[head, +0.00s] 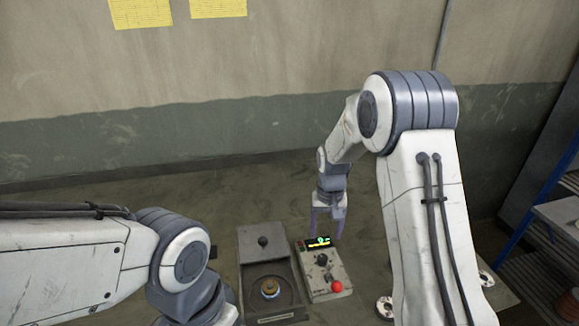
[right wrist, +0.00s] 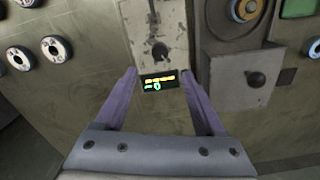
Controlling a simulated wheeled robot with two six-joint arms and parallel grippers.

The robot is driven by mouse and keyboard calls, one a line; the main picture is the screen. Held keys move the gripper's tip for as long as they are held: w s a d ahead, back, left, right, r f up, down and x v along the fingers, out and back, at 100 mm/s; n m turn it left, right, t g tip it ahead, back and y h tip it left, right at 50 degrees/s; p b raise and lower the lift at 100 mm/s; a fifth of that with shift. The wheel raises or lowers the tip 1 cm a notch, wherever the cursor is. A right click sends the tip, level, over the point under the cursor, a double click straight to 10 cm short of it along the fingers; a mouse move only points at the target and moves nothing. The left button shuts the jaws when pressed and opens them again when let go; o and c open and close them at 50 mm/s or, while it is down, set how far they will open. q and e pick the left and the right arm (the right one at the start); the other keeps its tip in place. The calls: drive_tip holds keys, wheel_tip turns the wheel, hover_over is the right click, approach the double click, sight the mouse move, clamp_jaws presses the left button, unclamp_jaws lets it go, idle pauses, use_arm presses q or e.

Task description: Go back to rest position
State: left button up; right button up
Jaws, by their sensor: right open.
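My right gripper (head: 327,222) reaches down over the back end of a grey control box (head: 325,275). In the right wrist view, the right gripper (right wrist: 158,88) has its two purple fingers wide apart, with nothing held between them. The box's small lit display (right wrist: 159,82) shows between the fingertips, and its dark knob (right wrist: 159,53) is just beyond. A red button (head: 337,286) is at the box's front right. My left arm comes in at the lower left, but its gripper is out of the picture.
Left of the box is a dark fixture (head: 250,244) with a black knob and a round recess holding a disc (head: 270,288). Pale ring-shaped discs (right wrist: 57,49) lie on the table. A shelf rack (head: 560,215) stands at the right. The table behind the fixture is clear.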

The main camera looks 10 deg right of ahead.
drive_tip(key=s+a+r+n+b, duration=0.1)
drive_tip(key=s+a+r+n, duration=0.55)
drive_tip(key=s+a, duration=0.65)
drive_tip(key=s+a+r+n, duration=0.1)
drive_tip(key=s, duration=0.7)
drive_tip(key=s+a+r+n+y+b, duration=0.1)
drive_tip(key=s+r+n, duration=0.1)
drive_tip(key=s, duration=0.6)
drive_tip(key=shift+s+a, duration=0.2)
drive_tip(key=shift+s, duration=0.1)
